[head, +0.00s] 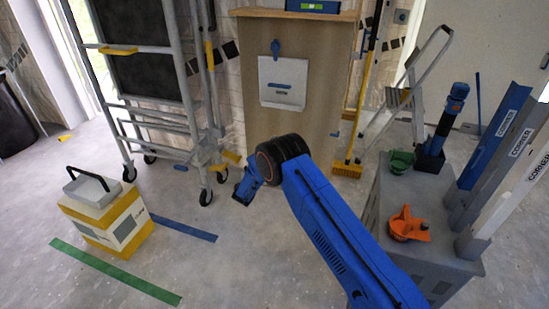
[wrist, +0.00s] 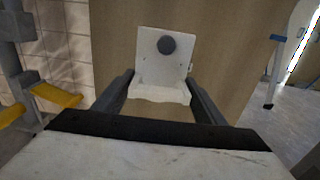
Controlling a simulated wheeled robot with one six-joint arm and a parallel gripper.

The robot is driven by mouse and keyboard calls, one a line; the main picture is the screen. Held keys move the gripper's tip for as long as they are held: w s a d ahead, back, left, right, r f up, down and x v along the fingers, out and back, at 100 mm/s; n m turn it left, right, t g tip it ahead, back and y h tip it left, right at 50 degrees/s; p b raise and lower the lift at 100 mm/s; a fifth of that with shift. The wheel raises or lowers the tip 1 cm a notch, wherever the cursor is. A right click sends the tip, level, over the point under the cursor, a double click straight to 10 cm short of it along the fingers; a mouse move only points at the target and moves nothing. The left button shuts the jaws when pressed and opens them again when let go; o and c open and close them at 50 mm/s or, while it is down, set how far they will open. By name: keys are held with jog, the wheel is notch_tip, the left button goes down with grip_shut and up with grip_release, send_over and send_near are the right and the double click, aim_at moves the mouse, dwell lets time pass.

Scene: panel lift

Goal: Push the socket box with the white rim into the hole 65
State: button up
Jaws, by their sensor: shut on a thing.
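My gripper (head: 243,191) is a little left of the wooden board (head: 318,85) in the head view, in front of it. In the wrist view its two dark fingers (wrist: 162,94) close on the sides of a pale white piece with a round grey spot (wrist: 149,68), which I take to be the socket box. Its white rim cannot be told apart. In the head view this piece is hidden or too small to tell. The board (wrist: 232,60) stands behind it in the wrist view. No hole marked 65 can be made out; a white plate with a blue mark (head: 283,98) is on the board.
A wheeled scaffold (head: 150,48) stands left of the board. A yellow and white case (head: 106,222) sits on the floor at left. A yellow broom (head: 347,169) and a stepladder (head: 400,98) are right. A grey cabinet (head: 388,202) carries an orange tool (head: 408,225). Floor before the board is open.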

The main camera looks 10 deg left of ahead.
jog(key=x, duration=1)
jog(key=shift+a, duration=0.2)
dwell(0.4)
jog(key=shift+x, duration=2.85)
dwell(1.1)
jog(key=shift+f, duration=0.1)
dwell(0.3)
jog(key=o, duration=1.7)
jog(key=shift+o, duration=0.2)
jog(key=v, duration=1.7)
jog(key=shift+s+d, duration=0.1)
jog(key=shift+s, duration=0.1)
